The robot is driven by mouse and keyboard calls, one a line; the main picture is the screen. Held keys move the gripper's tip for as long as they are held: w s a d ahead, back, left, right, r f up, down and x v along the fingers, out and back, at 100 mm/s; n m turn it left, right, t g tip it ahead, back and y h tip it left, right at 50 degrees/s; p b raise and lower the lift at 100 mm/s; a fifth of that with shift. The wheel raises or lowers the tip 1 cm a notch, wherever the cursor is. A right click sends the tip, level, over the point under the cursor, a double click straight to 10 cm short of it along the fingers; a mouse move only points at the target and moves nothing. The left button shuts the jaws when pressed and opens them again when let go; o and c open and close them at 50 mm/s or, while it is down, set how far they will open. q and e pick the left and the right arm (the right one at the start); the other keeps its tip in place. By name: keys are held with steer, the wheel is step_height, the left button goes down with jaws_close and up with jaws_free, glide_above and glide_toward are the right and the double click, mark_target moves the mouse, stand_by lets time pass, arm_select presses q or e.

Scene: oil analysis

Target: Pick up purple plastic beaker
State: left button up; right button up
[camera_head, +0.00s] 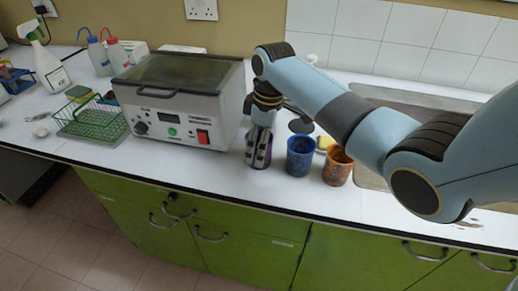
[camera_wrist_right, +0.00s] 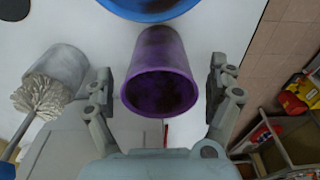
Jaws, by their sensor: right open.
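The purple plastic beaker (camera_wrist_right: 160,72) shows in the right wrist view with its open mouth toward the camera, between the two spread fingers of my right gripper (camera_wrist_right: 160,84). A gap shows on both sides of it, so the fingers do not appear to touch it. In the head view my right gripper (camera_head: 259,150) points down over the counter, in front of the beaker, which shows only as purple patches around the fingers. The gripper is open. My left gripper is not in view.
A blue beaker (camera_head: 300,156) and an orange-brown beaker (camera_head: 337,167) stand to the right on the white counter (camera_head: 215,173). A grey machine (camera_head: 183,103) stands close on the left. A green rack (camera_head: 92,121) is farther left, and a sink lies behind my arm. The wrist view shows a brush (camera_wrist_right: 42,98).

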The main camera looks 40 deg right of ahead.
steer(key=shift+f, duration=0.65)
steer(key=shift+w+f, duration=0.15)
steer(key=shift+f, duration=0.1)
steer(key=shift+c, duration=2.7)
steer(key=c, duration=0.5)
steer(key=shift+c, duration=0.5)
